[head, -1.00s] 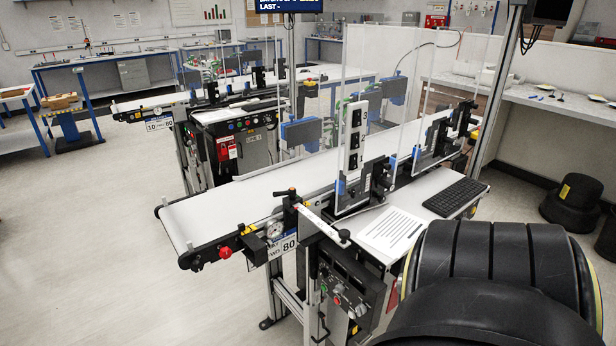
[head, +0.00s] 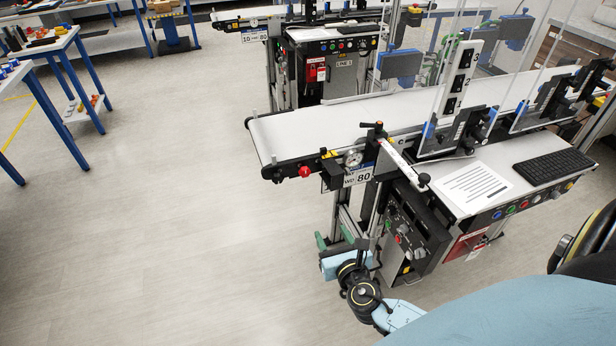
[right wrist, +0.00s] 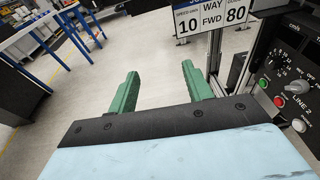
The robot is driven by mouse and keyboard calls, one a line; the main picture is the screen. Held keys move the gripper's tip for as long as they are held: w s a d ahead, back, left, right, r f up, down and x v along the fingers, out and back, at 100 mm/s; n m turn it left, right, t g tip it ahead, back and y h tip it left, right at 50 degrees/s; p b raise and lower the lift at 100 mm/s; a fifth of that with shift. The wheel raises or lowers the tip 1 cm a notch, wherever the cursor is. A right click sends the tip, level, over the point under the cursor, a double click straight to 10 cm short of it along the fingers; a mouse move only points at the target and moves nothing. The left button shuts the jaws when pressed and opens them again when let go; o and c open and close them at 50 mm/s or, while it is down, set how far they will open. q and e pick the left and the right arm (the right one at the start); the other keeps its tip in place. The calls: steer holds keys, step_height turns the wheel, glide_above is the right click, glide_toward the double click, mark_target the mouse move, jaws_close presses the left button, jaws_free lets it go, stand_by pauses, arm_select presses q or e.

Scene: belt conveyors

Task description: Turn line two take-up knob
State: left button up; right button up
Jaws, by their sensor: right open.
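The near conveyor (head: 340,122) has a white belt. A red knob (head: 305,171) sits at its near-left end, with a round gauge (head: 353,158) and a black-handled part (head: 374,130) to its right. I cannot tell which is the take-up knob. A black control box (head: 415,232) hangs below; in the right wrist view it is marked LINE 2 (right wrist: 301,108) and carries a dial and buttons. My right gripper (head: 334,238) is open and empty, low beside the conveyor's legs. Its green fingers show apart in the right wrist view (right wrist: 160,72). My left gripper is out of view.
A sign reading 80 (head: 360,176) hangs under the conveyor end. A side shelf holds a paper sheet (head: 471,187) and a keyboard (head: 553,166). Another conveyor line (head: 330,38) stands behind. Open floor (head: 170,210) lies left of the conveyor; blue-legged tables (head: 62,60) stand beyond.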

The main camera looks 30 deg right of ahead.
mark_target(306, 174)
step_height(306, 174, up, 7)
steer(key=w+n+t, duration=0.2)
steer(key=n, duration=0.2)
steer(key=x, duration=0.8)
steer(key=a+x, duration=0.1)
steer(key=x, duration=0.3)
steer(key=shift+w+r, duration=0.3)
steer(key=shift+w, duration=0.2)
steer(key=shift+d, duration=0.1)
steer(key=c, duration=1)
